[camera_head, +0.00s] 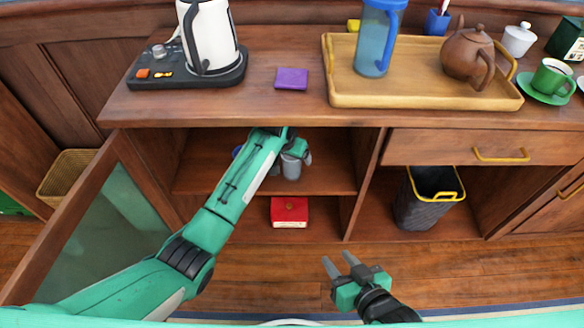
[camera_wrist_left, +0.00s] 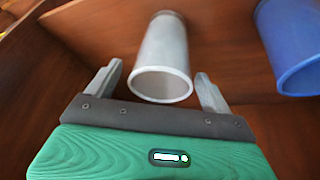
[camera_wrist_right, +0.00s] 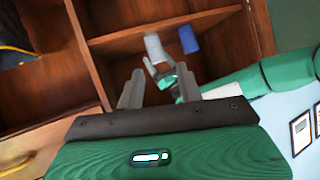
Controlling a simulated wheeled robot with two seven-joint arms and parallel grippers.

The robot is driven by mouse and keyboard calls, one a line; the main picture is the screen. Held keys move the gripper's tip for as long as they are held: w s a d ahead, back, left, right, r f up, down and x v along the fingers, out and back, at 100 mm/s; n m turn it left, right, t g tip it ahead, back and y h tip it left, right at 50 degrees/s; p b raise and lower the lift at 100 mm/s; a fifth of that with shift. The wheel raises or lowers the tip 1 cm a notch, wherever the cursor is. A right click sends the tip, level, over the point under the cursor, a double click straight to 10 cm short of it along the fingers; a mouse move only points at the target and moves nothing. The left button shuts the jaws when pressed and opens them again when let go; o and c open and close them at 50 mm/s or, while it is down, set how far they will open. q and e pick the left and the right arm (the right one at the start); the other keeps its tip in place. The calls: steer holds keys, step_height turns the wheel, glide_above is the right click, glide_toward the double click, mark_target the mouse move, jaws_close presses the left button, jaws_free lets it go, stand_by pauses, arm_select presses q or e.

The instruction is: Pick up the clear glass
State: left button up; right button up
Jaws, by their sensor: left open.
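The clear glass, a greyish translucent tumbler (camera_head: 291,168), stands on the upper shelf inside the open cabinet. In the left wrist view the glass (camera_wrist_left: 163,50) shows just ahead, with its near rim between my fingertips and a gap on each side. My left gripper (camera_wrist_left: 158,72) is open and reaches into the cabinet; in the head view (camera_head: 298,152) my arm partly hides the glass. The right wrist view also shows the glass (camera_wrist_right: 154,47). My right gripper (camera_head: 341,263) is open and empty, low in front of the cabinet.
A blue cup (camera_wrist_left: 292,45) stands beside the glass. A red box (camera_head: 290,211) lies below the shelf. The glass-paned door (camera_head: 115,215) hangs open at left. A dark basket (camera_head: 425,208) stands in the right bay. A kettle (camera_head: 210,35) and wooden tray (camera_head: 430,97) are on top.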

arm_select(q)
steer(key=shift+x, duration=0.9)
steer(key=shift+w+f+b, duration=0.15)
steer(key=shift+f+b, duration=0.15)
steer(key=shift+f, duration=0.25)
arm_select(e)
steer(key=shift+w+a+r+t+y, duration=0.1)
steer(key=shift+a+r+t+y, duration=0.1)
steer(key=shift+a+t+y, duration=0.35)
steer(key=shift+a, duration=0.2)
arm_select(q)
steer(key=c, duration=1.2)
steer(key=shift+r, duration=0.1)
arm_select(e)
steer(key=shift+h, duration=0.25)
